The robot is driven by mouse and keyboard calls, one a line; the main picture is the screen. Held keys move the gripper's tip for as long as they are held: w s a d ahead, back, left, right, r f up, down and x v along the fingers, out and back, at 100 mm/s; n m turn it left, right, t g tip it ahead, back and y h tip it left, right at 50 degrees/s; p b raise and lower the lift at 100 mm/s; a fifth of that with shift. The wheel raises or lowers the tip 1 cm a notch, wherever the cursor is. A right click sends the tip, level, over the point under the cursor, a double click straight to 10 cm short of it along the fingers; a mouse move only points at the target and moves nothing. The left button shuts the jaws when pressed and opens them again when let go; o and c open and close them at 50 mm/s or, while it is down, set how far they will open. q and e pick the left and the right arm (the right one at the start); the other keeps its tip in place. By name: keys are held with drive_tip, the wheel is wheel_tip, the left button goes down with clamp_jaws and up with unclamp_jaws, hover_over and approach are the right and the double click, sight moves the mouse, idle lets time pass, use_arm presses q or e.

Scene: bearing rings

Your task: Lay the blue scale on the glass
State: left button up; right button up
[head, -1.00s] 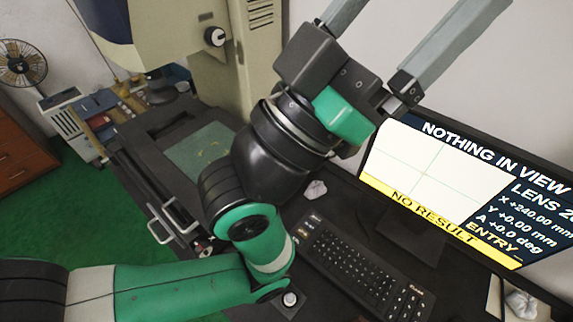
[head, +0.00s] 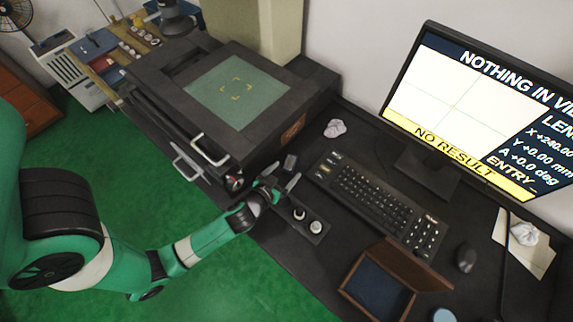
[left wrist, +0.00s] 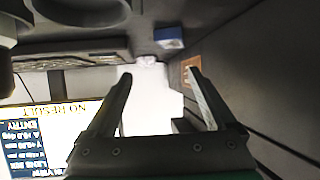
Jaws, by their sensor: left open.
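The glass (head: 215,98) is a pale green pane with yellow corner marks, set in the dark stage of the machine; nothing lies on it. My left gripper (head: 281,186) is open and empty, low over the desk's front edge, to the right of the stage and apart from the glass. Its two spread fingers also show in the left wrist view (left wrist: 158,85). A small dark block (head: 290,162) stands just beyond the fingers; a small block with a blue face (left wrist: 170,40) shows in the left wrist view. I cannot make out the blue scale for certain. My right gripper is not in view.
A keyboard (head: 375,205), a knob panel (head: 303,222) and an open brown case with blue lining (head: 378,288) are on the desk. A monitor (head: 460,110) reads "NOTHING IN VIEW". Crumpled paper (head: 335,128) lies beside the stage. Handles (head: 208,150) stick out at the stage's front.

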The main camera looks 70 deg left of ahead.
sight(289, 163)
use_arm(q)
drive_tip(key=shift+s+f+g, duration=0.3)
drive_tip(key=shift+s+f, duration=0.65)
drive_tip(key=shift+s, duration=0.25)
drive_tip(key=shift+s+a+f, duration=0.1)
drive_tip(key=shift+a, duration=0.05)
drive_tip(key=shift+x, duration=1.3)
drive_tip(key=x, duration=0.1)
drive_tip(key=b+x, duration=0.1)
drive_tip(key=x, duration=0.3)
drive_tip(key=shift+a+r+b, duration=0.15)
drive_tip(key=shift+r+b, duration=0.2)
drive_tip(key=shift+b, duration=0.05)
clamp_jaws()
